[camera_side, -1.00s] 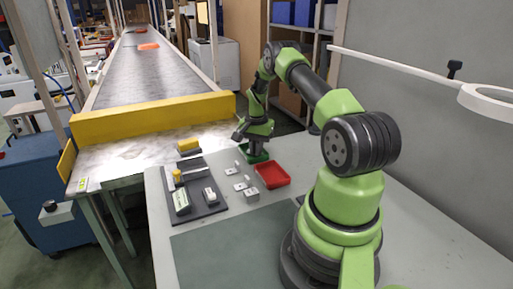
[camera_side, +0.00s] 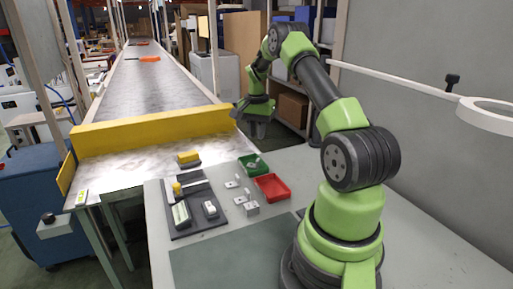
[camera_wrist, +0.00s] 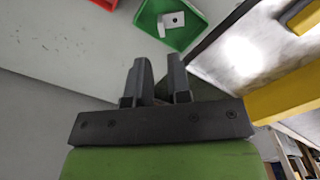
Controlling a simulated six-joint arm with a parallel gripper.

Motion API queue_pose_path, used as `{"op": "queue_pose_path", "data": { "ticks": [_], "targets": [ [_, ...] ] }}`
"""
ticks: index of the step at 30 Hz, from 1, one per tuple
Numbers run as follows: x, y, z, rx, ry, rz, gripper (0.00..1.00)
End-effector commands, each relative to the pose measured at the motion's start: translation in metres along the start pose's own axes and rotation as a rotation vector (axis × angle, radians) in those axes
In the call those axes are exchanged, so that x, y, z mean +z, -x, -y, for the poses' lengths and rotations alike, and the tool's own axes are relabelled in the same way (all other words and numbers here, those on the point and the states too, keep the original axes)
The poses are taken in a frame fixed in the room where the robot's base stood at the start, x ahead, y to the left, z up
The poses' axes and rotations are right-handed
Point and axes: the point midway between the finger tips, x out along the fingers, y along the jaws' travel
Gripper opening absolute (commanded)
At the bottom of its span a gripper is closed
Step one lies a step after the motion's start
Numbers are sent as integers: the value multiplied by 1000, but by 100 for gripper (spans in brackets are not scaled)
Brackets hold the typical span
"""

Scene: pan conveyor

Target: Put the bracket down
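The bracket is a small pale grey plate with a hole. It lies in the green tray (camera_side: 243,168), where the bracket (camera_side: 254,163) shows small in the side view. In the wrist view the bracket (camera_wrist: 175,19) lies inside the green tray (camera_wrist: 188,40), near its wall. My gripper (camera_side: 258,134) hangs in the air above and behind the tray, clear of it. In the wrist view my gripper (camera_wrist: 158,78) has its two fingers apart with nothing between them.
A red tray (camera_side: 271,188) stands beside the green one. Several small grey parts (camera_side: 239,200) lie on the table to the left. A dark board (camera_side: 196,222) holds tools. A yellow block (camera_side: 188,157) and the conveyor's yellow barrier (camera_side: 155,130) are beyond.

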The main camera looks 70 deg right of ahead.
Motion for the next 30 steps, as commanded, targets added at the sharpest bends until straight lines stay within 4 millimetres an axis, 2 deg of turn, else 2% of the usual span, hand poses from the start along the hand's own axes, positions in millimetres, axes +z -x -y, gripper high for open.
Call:
{"op": "queue_pose_path", "data": {
  "ticks": [6,8,10,14,15,19,24,27,30],
  "targets": [
    [4,25,3,-8,15,-5,18],
    [12,37,9,-21,45,-14,18],
    [30,58,19,-48,104,-32,18],
    [85,110,35,-126,269,-73,18],
    [105,126,36,-153,327,-86,18],
    [169,169,29,-246,507,-125,18],
    [246,204,-6,-376,740,-169,18],
    [284,212,-36,-455,871,-190,18],
    [311,212,-65,-529,988,-205,18]
  ]
}}
